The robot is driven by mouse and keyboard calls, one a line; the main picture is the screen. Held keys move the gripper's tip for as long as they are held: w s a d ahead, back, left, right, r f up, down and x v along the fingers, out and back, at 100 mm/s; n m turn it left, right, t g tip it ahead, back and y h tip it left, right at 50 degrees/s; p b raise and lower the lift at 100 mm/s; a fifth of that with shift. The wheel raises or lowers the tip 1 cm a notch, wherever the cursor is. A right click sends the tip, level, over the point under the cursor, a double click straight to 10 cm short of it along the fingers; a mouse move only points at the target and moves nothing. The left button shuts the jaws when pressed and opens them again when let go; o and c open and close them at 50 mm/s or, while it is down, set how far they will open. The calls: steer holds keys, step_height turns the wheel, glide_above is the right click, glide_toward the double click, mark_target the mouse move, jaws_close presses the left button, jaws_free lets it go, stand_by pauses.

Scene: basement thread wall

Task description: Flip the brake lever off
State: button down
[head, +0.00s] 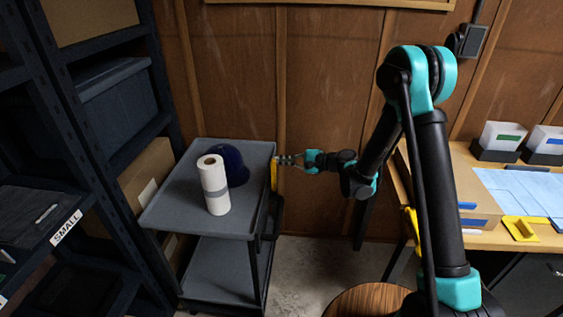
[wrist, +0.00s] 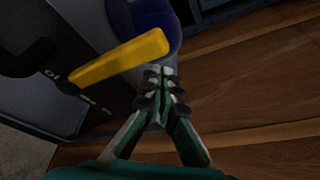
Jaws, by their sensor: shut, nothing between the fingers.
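The brake lever is a yellow bar (head: 274,174) on the right side of a grey cart (head: 180,222). In the wrist view the yellow lever (wrist: 120,58) runs slantwise from lower left to upper right, beside a dark panel with small white marks. My gripper (head: 280,160) reaches in from the right to the lever's upper end. In the wrist view its fingers (wrist: 161,78) are closed together with nothing between them, just below the lever's right end. I cannot tell whether the fingertips touch the lever.
On the cart's top stand a paper towel roll (head: 214,184) and a dark blue cap-like object (head: 231,165). A dark shelf rack (head: 112,150) is at the left. A wooden wall (head: 330,85) is behind. A desk (head: 490,238) and a round wooden top (head: 365,302) are at the right.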

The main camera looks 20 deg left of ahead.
steer(key=w+d, duration=0.2)
steer(key=d, duration=0.7)
steer(key=shift+w, duration=0.2)
steer(key=shift+d, duration=0.1)
